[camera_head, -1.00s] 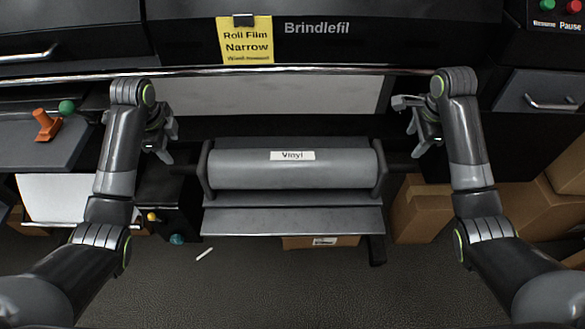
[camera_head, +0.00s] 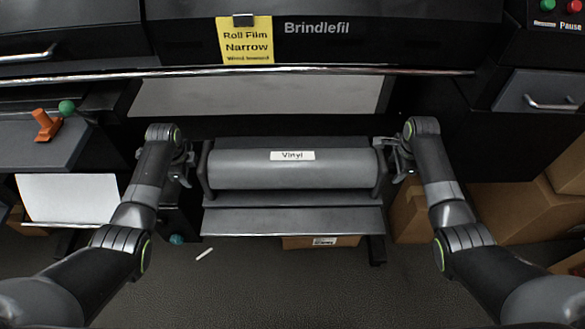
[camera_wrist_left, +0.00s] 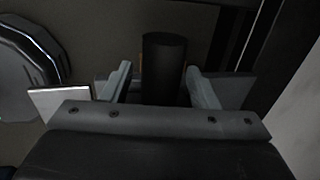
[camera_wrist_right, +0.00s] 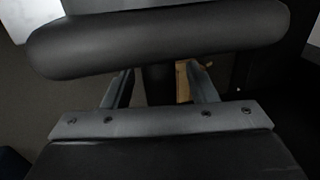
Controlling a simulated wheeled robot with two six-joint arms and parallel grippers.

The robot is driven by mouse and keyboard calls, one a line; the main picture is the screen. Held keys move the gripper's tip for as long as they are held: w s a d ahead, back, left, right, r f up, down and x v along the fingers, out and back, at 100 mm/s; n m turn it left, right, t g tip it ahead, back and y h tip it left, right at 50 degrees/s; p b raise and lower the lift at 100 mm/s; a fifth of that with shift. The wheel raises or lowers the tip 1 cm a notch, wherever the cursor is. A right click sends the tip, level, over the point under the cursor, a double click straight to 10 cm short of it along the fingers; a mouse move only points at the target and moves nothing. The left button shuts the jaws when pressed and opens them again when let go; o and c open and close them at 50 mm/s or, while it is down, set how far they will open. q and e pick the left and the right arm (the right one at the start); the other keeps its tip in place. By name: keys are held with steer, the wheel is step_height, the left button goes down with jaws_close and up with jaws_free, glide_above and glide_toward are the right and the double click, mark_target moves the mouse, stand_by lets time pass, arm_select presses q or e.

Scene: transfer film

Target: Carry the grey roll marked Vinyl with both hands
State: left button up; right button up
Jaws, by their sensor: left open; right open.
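The grey roll (camera_head: 290,175) with a white "Vinyl" label (camera_head: 292,155) lies level across a dark holder, between two dark end plates. My left gripper (camera_head: 187,168) is at the roll's left end, open. In the left wrist view a dark round core end (camera_wrist_left: 164,62) stands between its two spread fingers. My right gripper (camera_head: 394,160) is at the right end, open. In the right wrist view a dark bar (camera_wrist_right: 158,85) shows between its fingers, partly hidden by a thick dark rounded part across the top. I cannot tell whether any finger touches.
A grey shelf (camera_head: 292,220) lies below and in front of the roll. The black printer (camera_head: 400,40) with a yellow "Roll Film Narrow" sign (camera_head: 247,40) stands behind. Cardboard boxes (camera_head: 510,210) stand at the right. A white sheet (camera_head: 70,197) hangs at the left.

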arm_select(q)
steer(key=shift+f, duration=0.25)
arm_select(e)
steer(key=shift+f, duration=0.25)
arm_select(q)
jaws_close()
arm_select(e)
jaws_close()
steer(key=shift+w, duration=0.1)
stand_by(0.8)
arm_select(q)
steer(key=shift+w+r, duration=0.3)
steer(key=shift+r, duration=0.05)
arm_select(e)
steer(key=shift+w+r, duration=0.25)
steer(key=shift+r, duration=0.05)
